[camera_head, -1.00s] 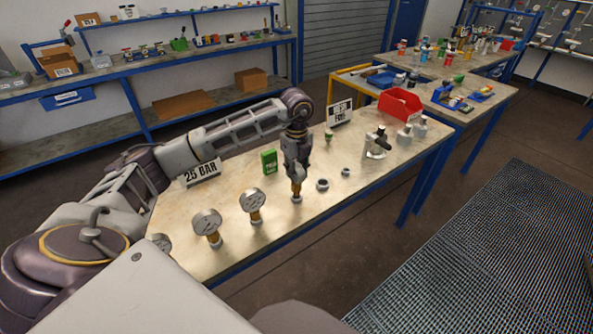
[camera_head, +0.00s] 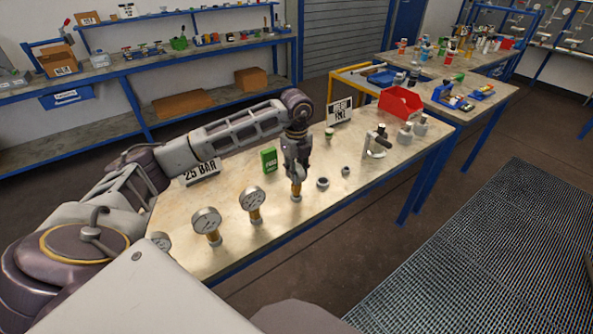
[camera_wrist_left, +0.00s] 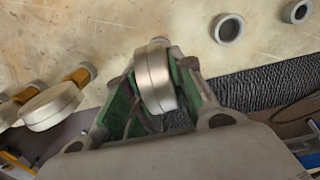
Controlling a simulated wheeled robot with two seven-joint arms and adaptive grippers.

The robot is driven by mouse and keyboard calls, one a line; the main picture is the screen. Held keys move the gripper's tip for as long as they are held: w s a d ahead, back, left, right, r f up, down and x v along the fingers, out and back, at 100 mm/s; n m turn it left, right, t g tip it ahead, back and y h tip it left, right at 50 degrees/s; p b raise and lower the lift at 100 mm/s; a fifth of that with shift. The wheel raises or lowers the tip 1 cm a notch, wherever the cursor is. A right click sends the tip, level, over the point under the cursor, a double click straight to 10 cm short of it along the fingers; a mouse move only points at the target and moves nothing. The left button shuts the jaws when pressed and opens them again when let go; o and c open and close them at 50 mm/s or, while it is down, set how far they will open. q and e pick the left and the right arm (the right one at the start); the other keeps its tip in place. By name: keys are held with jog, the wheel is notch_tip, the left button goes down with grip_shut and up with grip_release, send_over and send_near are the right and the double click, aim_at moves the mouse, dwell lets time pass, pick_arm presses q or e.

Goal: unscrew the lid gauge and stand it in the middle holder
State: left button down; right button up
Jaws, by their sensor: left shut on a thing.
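My left gripper (camera_head: 297,182) points down over the workbench and is shut on a gauge. In the left wrist view, the gauge's round metal head (camera_wrist_left: 156,78) sits between the green pads of the left gripper (camera_wrist_left: 155,100). In the head view, the gauge's brass-coloured stem (camera_head: 296,189) shows below the fingers, upright, with a pale ring (camera_head: 296,198) at its foot. I cannot tell whether stem and ring are still joined. Two empty ring-shaped sockets stand to the right, a larger one (camera_head: 322,184) and a smaller one (camera_head: 345,171). My right gripper is not in view.
Upright gauges (camera_head: 252,200) and (camera_head: 207,222) stand left of the gripper.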

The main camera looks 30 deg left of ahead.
pick_arm(q)
jog(key=shift+f, duration=0.3)
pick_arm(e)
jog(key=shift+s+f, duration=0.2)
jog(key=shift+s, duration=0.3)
pick_arm(q)
jog(key=shift+f, duration=0.1)
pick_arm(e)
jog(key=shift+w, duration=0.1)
pick_arm(q)
jog(key=shift+f+b, duration=0.45)
jog(key=shift+b, duration=0.05)
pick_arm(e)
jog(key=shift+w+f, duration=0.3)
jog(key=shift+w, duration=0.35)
pick_arm(q)
jog(key=c, duration=1.1)
grip_release()
jog(key=shift+r, duration=0.65)
notch_tip(320, 180, up, 11)
jog(key=shift+f, duration=0.15)
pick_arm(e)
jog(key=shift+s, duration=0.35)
